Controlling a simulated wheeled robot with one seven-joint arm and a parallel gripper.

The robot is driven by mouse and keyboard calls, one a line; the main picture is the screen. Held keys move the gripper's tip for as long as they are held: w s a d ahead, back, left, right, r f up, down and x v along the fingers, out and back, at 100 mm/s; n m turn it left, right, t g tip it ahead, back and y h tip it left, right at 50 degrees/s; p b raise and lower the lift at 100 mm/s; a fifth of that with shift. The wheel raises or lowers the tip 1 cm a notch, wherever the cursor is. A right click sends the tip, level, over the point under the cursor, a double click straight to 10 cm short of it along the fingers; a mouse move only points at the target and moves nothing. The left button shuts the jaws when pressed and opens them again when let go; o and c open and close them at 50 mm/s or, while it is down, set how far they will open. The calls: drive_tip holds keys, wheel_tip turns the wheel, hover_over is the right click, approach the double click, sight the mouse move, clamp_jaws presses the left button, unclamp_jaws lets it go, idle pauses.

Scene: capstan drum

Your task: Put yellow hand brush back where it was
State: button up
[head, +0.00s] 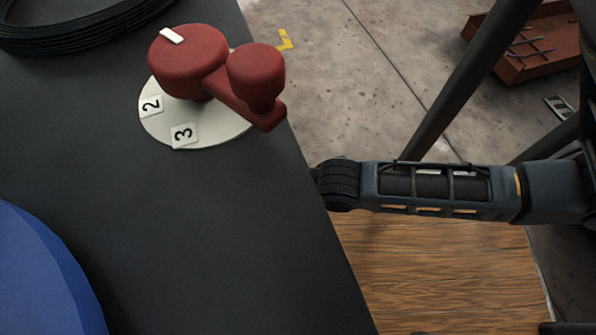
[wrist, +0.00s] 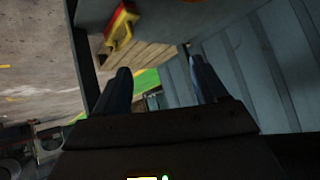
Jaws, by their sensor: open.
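A small yellow and red object (wrist: 121,27), which looks like the yellow hand brush, is at the upper left of the wrist view, at the edge of a grey panel. It lies beyond my gripper's fingers and apart from them. My gripper (wrist: 163,82) is open, with nothing seen between its two dark fingers. In the head view my arm reaches in from the right to the black table's edge, and the gripper itself is hidden. I do not see the brush in the head view.
The black table (head: 200,235) carries a red crank (head: 190,62) on a numbered white disc (head: 215,128), a black coil (head: 70,35) and a blue rounded object (head: 40,275). A wooden surface (head: 440,270) lies below its right edge. A rust-red tray (head: 540,45) stands on the floor.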

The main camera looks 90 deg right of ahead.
drive_tip(key=s+a+r+n+t, duration=0.1)
drive_tip(key=s+r+t, duration=0.1)
drive_tip(key=r, duration=0.4)
drive_tip(key=s+a+r+n+t+y, duration=0.1)
drive_tip(key=s+a+r+n+t, duration=0.1)
drive_tip(key=r, duration=0.5)
drive_tip(key=s+a+r+n+t, duration=0.1)
drive_tip(key=s+a+r, duration=0.1)
drive_tip(key=s+r, duration=0.2)
wheel_tip(320, 180, up, 3)
drive_tip(key=shift+r+n+t+y, duration=0.2)
drive_tip(key=shift+n+t+y, duration=0.2)
